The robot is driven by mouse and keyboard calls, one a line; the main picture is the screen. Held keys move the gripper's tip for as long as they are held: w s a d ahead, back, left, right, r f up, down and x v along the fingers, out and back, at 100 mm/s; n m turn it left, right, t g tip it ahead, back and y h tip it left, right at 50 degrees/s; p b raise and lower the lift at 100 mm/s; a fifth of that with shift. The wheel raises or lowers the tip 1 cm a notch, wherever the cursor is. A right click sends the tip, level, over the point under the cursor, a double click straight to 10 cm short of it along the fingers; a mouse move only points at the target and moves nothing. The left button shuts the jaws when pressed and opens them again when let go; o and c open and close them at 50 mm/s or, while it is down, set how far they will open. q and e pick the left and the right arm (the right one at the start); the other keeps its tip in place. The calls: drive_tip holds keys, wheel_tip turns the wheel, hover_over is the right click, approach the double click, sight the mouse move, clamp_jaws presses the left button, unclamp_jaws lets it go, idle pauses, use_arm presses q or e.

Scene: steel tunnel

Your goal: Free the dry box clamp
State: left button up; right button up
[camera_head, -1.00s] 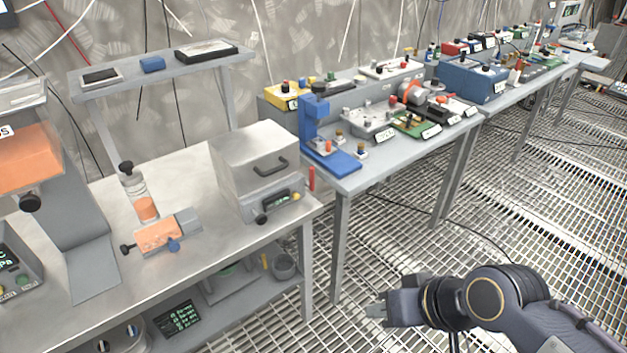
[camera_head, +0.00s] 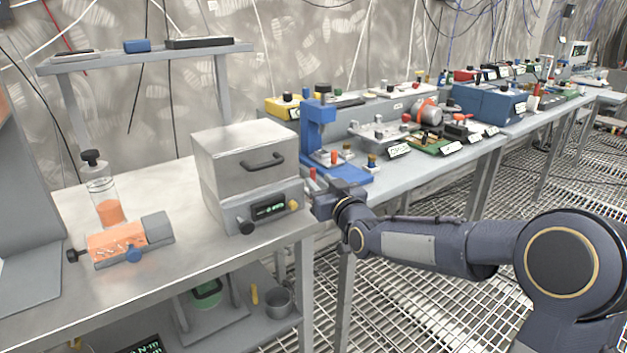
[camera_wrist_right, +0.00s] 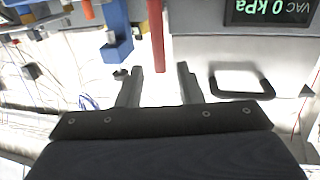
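The dry box (camera_head: 245,150) is a grey metal box with a black handle (camera_head: 263,162), on the near bench. Its lower front has a lit display (camera_head: 268,207) and a black knob (camera_head: 244,226). A red upright bar (camera_head: 312,174), perhaps the clamp lever, shows at its right side. My right gripper (camera_head: 320,198) is beside that corner, partly hidden. In the right wrist view my right gripper (camera_wrist_right: 160,68) is open, and the red bar (camera_wrist_right: 156,38) reaches between its fingertips; I cannot tell whether they touch. The display there reads VAC 0 kPa, upside down. My left gripper is out of view.
A bottle with orange contents (camera_head: 106,197) and an orange fixture (camera_head: 118,241) stand left on the bench. A blue press (camera_head: 318,128) stands close behind my right gripper on the neighbouring bench (camera_head: 415,178). A raised shelf (camera_head: 150,58) is at the back left.

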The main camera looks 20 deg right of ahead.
sight(314, 176)
drive_tip(key=w, duration=0.5)
drive_tip(key=shift+w+a, duration=0.1)
drive_tip(key=shift+a, duration=0.3)
clamp_jaws()
